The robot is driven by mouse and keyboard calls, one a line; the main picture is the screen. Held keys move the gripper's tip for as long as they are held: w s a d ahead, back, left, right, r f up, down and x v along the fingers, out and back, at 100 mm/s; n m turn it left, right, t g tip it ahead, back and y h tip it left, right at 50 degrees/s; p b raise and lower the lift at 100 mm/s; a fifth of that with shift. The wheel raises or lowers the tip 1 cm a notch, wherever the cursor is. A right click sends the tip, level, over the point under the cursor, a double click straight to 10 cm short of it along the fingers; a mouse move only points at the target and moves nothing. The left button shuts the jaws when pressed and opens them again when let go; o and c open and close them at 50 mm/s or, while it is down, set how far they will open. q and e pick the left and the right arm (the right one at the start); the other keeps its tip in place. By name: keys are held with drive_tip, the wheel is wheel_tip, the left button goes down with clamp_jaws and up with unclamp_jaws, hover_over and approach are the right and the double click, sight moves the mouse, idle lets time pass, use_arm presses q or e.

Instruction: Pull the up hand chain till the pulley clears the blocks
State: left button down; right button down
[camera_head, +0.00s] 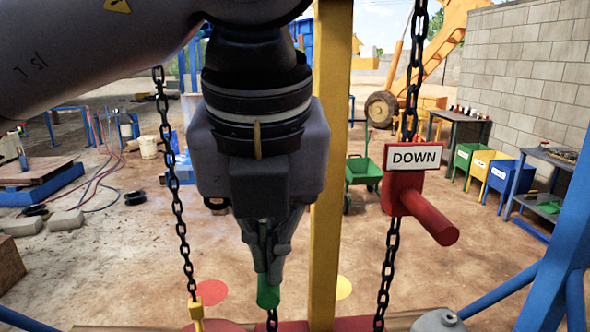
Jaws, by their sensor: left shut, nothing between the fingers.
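My left gripper (268,268) comes in from the upper left and points down, its fingers shut. A green piece (268,292) shows just below the fingertips, with a short bit of black chain (272,318) under it. Most of whatever lies behind the gripper is hidden, and I cannot tell whether the fingers touch the green piece. To the right, a black chain (391,262) carries a red plate with a white DOWN sign (414,156) and a red handle (433,217). No UP sign shows. I cannot make out the pulley or the blocks. My right gripper is out of view.
A yellow post (328,215) stands just right of my gripper. Another black chain (180,235) hangs at the left, ending near a yellow fitting (196,309). Blue bars (550,270) cross the lower right. A green cart (364,172) and coloured bins stand farther back on open dirt ground.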

use_arm(q)
drive_tip(key=shift+f+b, duration=2.85)
drive_tip(key=shift+f, duration=0.35)
drive_tip(key=s, duration=0.1)
drive_tip(key=s+b, duration=0.1)
drive_tip(key=s, duration=0.3)
drive_tip(key=shift+r+b, duration=0.3)
drive_tip(key=shift+r, duration=0.05)
drive_tip(key=s+r+p, duration=0.2)
drive_tip(key=s+r, duration=0.2)
drive_tip(key=r, duration=0.1)
